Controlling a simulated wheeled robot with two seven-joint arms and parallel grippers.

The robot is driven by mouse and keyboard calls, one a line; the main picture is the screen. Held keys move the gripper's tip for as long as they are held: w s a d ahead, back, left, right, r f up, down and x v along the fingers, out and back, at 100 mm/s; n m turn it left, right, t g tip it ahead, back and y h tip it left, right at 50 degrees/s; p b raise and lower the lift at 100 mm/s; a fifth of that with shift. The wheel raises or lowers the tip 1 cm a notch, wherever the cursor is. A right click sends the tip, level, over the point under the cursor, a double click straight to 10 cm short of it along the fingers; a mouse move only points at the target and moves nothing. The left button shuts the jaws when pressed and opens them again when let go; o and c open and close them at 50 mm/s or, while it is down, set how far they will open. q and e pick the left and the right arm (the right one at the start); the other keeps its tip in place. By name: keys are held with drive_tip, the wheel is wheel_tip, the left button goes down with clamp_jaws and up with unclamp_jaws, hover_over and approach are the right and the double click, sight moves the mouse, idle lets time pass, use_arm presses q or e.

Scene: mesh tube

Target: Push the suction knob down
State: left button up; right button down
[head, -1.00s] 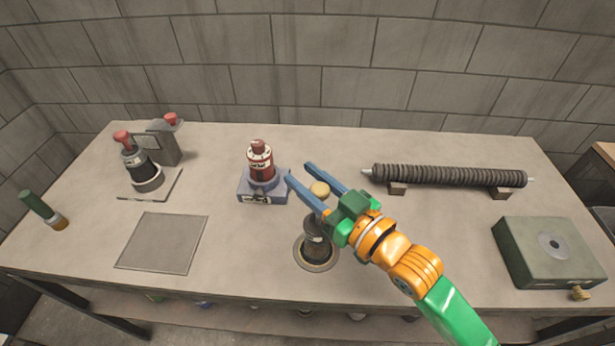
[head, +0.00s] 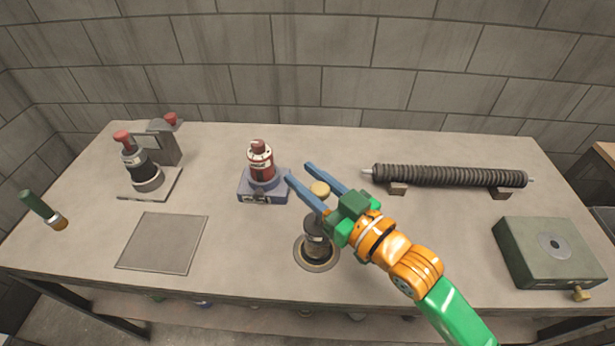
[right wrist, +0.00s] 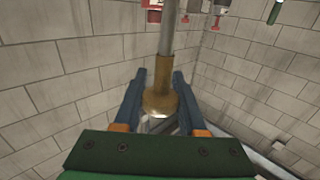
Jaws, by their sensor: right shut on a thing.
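A round brass-coloured knob (head: 319,188) shows between the two blue fingers of my right gripper (head: 312,182) in the head view. It stands above a dark cylinder (head: 316,243) with a ringed base, near the table's front middle; the gripper hides part of the cylinder. In the right wrist view the brass knob (right wrist: 160,95) sits on a grey metal rod (right wrist: 166,35) between the blue fingers. My right gripper is shut on this knob. I cannot tell which part is named the suction knob. My left gripper is not in view.
A red-topped device on a blue base (head: 262,172) stands left of the gripper. A ribbed tube (head: 450,175) lies on supports to the right. A green box (head: 548,255) is at front right. A flat grey plate (head: 162,243), a black microscope-like device (head: 148,165) and a brush (head: 43,210) are left.

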sight(317, 237)
wheel_tip(317, 237, down, 6)
drive_tip(key=b, duration=0.2)
drive_tip(key=shift+s+r+b, duration=0.15)
drive_tip(key=shift+r+b, duration=0.1)
drive_tip(key=shift+b, duration=0.05)
drive_tip(key=shift+c, duration=2.2)
unclamp_jaws()
drive_tip(key=b+v, duration=0.1)
drive_tip(key=v, duration=0.6)
